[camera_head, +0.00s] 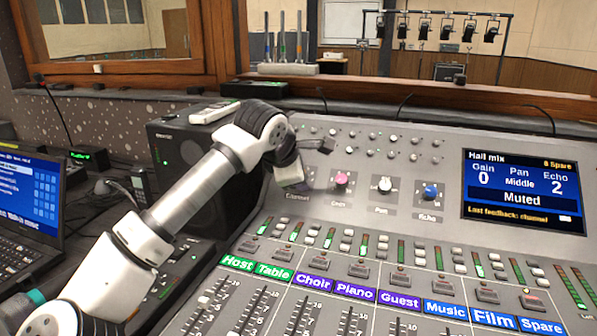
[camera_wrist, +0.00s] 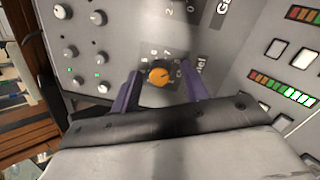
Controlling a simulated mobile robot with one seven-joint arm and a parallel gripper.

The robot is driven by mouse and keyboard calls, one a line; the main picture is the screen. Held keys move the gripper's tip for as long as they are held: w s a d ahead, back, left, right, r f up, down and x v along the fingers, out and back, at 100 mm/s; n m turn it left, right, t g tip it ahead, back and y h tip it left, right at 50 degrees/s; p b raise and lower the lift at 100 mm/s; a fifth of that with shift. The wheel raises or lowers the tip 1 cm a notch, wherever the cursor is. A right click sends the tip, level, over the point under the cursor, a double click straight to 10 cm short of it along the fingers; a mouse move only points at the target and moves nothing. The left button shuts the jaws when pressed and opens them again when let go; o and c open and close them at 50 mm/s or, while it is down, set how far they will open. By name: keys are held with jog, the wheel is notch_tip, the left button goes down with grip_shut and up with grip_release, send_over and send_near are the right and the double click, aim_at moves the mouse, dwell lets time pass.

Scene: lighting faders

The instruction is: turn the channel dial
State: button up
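The channel dial is an orange knob (camera_wrist: 159,76) with a ring of numbers on a grey plate in the wrist view. My gripper (camera_wrist: 161,68) is open, with one dark finger on each side of the knob. A gap shows on both sides, and I cannot tell whether either finger touches it. In the head view my gripper (camera_head: 292,174) is low over the panel and hides the dial; only its label below shows. The screen (camera_head: 523,190) reads "Hall mix", "8 Spare", Gain 0, Pan Middle, Echo 2, "Muted" and "Last feedback: channel".
To the right of my gripper stand a pink gain knob (camera_head: 341,179), a white pan knob (camera_head: 385,184) and a blue echo knob (camera_head: 430,192). Small knobs lie behind, and buttons and labelled faders in front. A black speaker (camera_head: 190,165) and a laptop (camera_head: 30,195) are at left.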

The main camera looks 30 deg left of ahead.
jog(key=v, duration=1.3)
jog(key=shift+s+r, duration=0.2)
jog(key=shift+s, duration=0.15)
jog(key=shift+d, duration=0.1)
